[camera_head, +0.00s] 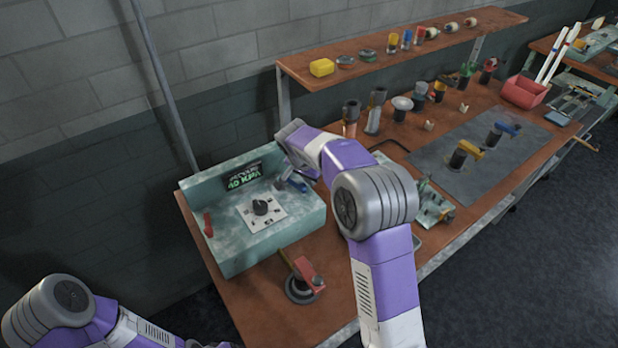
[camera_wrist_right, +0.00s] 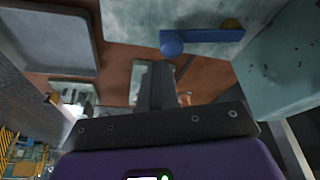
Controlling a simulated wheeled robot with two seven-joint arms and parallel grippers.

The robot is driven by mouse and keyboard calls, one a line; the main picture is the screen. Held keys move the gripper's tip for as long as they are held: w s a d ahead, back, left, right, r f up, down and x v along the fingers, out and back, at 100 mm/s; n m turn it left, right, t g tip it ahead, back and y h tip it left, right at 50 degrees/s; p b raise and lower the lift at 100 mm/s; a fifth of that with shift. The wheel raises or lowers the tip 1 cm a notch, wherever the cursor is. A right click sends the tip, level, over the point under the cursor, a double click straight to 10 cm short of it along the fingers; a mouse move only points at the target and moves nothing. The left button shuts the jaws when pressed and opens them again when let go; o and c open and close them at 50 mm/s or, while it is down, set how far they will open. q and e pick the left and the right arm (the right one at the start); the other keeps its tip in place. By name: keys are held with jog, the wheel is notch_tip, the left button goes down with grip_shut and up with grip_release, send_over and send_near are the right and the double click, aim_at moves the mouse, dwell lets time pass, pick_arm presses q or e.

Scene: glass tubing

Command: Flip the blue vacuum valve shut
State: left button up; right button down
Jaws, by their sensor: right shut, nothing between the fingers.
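The blue vacuum valve's lever (camera_head: 297,183) is on the right end of the pale green box (camera_head: 265,240), partly covered by my right arm in the head view. In the right wrist view the blue lever (camera_wrist_right: 210,36) lies roughly sideways, with a round blue knob at its left end and a yellowish spot at its right end. My right gripper (camera_wrist_right: 156,75) is shut and empty, and its fingers appear below and left of the knob, apart from it in the picture. My left arm shows at the lower left of the head view; its gripper is out of frame.
The box carries a lit display (camera_head: 243,177), a dial (camera_head: 261,207) and a red lever (camera_head: 208,224). A red-handled round device (camera_head: 303,283) stands in front of it. A shelf (camera_head: 400,50) runs above the bench's back. A dark mat (camera_head: 450,190) with valves lies right.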

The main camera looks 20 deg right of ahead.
jog(key=shift+r, duration=0.1)
jog(key=p+v, duration=0.5)
jog(key=v, duration=0.5)
jog(key=shift+p, duration=0.4)
